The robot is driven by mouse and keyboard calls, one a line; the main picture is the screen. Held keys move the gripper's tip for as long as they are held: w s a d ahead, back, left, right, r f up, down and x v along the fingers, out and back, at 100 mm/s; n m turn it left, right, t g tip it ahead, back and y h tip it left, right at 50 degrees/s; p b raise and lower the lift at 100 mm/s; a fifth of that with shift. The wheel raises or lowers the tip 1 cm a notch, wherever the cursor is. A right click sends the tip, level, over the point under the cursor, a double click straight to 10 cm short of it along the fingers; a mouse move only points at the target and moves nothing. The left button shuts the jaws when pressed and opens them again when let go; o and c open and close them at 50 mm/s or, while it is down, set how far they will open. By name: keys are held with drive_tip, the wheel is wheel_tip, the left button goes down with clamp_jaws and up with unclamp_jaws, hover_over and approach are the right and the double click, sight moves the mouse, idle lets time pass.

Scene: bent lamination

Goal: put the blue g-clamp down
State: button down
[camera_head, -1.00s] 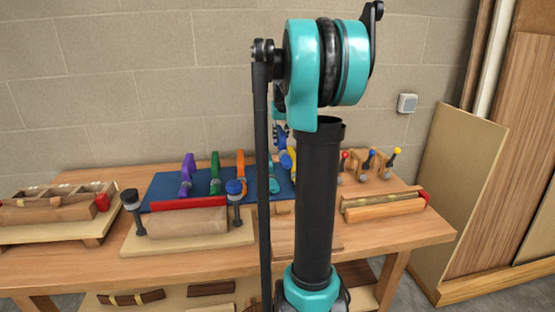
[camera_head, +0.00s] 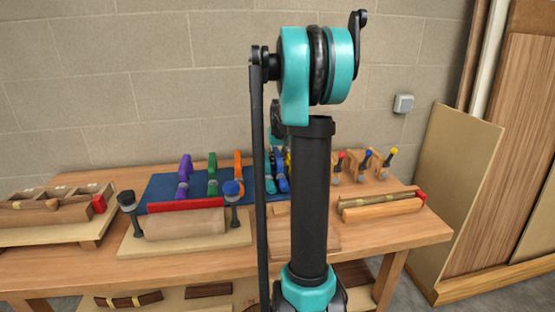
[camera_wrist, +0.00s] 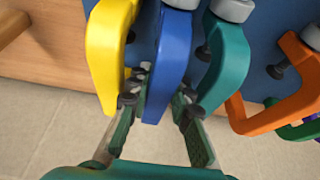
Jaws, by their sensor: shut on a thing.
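The blue g-clamp (camera_wrist: 168,55) stands between my gripper's fingers (camera_wrist: 160,92) in the wrist view, and they are shut on it. A yellow clamp (camera_wrist: 103,55) is close on its left and a teal clamp (camera_wrist: 226,65) close on its right. In the head view the blue g-clamp (camera_head: 281,178) is low at the blue mat (camera_head: 158,185), beside the teal clamp (camera_head: 270,180). My arm hides my gripper and part of the clamp row there. I cannot tell whether the blue clamp's base touches the mat.
Orange (camera_head: 239,172), green (camera_head: 212,175) and purple (camera_head: 184,178) clamps stand left along the mat. A board with a wood roll (camera_head: 185,222) lies in front. Small colour-knobbed clamps (camera_head: 364,168) stand right on the bench (camera_head: 400,235). The neighbouring clamps leave little side room.

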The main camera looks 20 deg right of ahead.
drive_tip(key=shift+f, duration=0.1)
drive_tip(key=c, duration=1.6)
unclamp_jaws()
drive_tip(key=shift+c, duration=0.2)
drive_tip(key=v, duration=1.2)
drive_tip(key=shift+w, duration=0.1)
